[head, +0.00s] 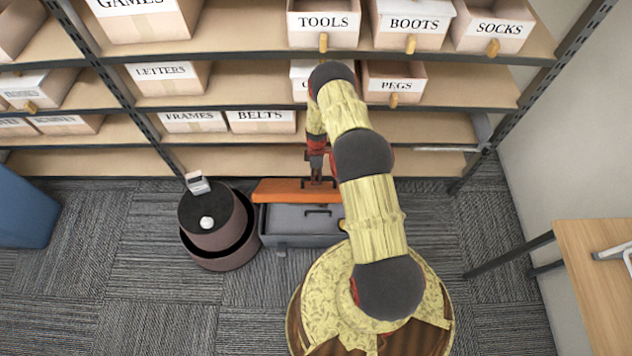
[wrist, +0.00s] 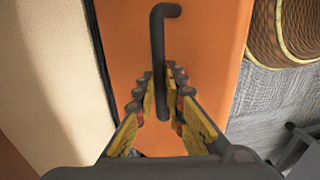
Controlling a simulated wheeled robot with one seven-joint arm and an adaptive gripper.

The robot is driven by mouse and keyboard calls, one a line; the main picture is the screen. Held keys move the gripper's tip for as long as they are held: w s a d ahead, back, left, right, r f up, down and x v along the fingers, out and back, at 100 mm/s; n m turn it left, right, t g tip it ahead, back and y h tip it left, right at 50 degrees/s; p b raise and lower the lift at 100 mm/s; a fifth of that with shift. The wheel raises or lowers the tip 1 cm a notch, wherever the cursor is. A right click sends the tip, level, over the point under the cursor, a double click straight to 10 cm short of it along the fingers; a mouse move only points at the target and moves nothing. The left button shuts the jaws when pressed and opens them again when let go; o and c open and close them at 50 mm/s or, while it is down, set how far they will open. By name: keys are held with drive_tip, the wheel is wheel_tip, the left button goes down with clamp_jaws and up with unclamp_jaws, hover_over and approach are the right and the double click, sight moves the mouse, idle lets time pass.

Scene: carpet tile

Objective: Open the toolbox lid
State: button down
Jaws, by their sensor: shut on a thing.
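The toolbox stands on the carpet in front of the shelves, with a grey body (head: 285,240) and an orange lid (head: 282,192). The lid is raised at the rear, and the grey inside with a dark handle (head: 318,211) shows in front of it. My gripper (head: 318,182) is at the lid. In the wrist view the fingers of my gripper (wrist: 162,100) are shut on the dark lid handle (wrist: 158,40), which stands out from the orange lid (wrist: 210,60). My arm hides the toolbox's right part in the head view.
Shelves with labelled boxes, such as the TOOLS box (head: 323,35), rise behind the toolbox. A round brown container (head: 215,243) stands close to its left. A wooden table (head: 592,262) is at the right, a blue object (head: 22,212) at the far left.

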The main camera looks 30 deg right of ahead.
drive_tip(key=c, duration=2.2)
unclamp_jaws()
drive_tip(key=shift+f, duration=0.35)
drive_tip(key=o, duration=0.4)
drive_tip(key=shift+a+r, duration=0.1)
drive_tip(key=shift+a, duration=0.1)
drive_tip(key=shift+c, duration=0.2)
drive_tip(key=shift+s, duration=0.1)
wheel_tip(320, 180, up, 10)
drive_tip(key=shift+r, duration=0.1)
drive_tip(key=shift+c, duration=0.4)
